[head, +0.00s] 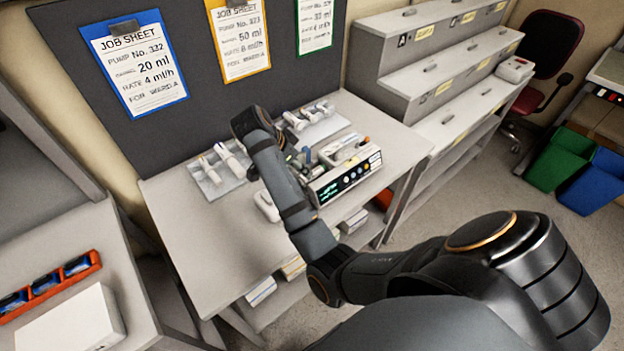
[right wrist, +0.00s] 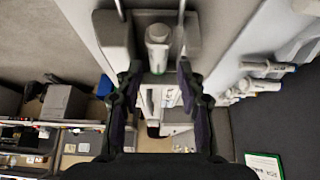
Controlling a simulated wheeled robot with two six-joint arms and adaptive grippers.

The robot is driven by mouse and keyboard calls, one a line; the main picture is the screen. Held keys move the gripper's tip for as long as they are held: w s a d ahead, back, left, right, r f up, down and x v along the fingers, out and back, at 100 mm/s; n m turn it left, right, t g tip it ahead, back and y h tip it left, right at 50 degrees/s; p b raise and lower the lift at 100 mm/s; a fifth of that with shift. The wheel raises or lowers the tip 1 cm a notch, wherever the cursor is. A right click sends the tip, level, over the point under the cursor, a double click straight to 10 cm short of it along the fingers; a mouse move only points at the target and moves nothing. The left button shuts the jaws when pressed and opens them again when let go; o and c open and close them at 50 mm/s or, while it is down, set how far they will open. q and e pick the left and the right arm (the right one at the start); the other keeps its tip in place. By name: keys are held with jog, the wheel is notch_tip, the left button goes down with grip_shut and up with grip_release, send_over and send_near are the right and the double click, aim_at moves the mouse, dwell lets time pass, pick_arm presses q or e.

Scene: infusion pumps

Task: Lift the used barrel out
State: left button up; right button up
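The infusion pump (head: 345,183) stands on the table, its lit front panel facing the room. In the right wrist view a pale barrel (right wrist: 157,40) lies in a grey holder, with a narrower end toward my gripper. My right gripper (right wrist: 158,78) is open, its two dark fingers on either side of the barrel's near end with gaps showing. In the head view my right arm reaches over the table, and its gripper (head: 300,156) is partly hidden beside the pump. My left gripper is not in view.
A tray with white barrels (head: 207,184) lies left of the pump, another (head: 334,125) behind it. Job sheets (head: 136,62) hang on the dark board. Stepped grey shelves (head: 425,75) stand right. Green (head: 562,158) and blue (head: 597,182) bins stand far right. The table's front left is clear.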

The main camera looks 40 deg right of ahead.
aim_at(313, 175)
jog(key=shift+d+f, duration=0.3)
jog(key=shift+f, duration=0.15)
jog(key=shift+d, duration=0.25)
jog(key=b+x, duration=0.1)
jog(key=x, duration=0.3)
jog(key=shift+f, duration=0.15)
jog(key=shift+d+f, duration=0.3)
jog(key=shift+f, duration=0.1)
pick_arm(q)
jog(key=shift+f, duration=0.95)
pick_arm(e)
jog(key=shift+r, duration=0.1)
jog(key=c, duration=0.6)
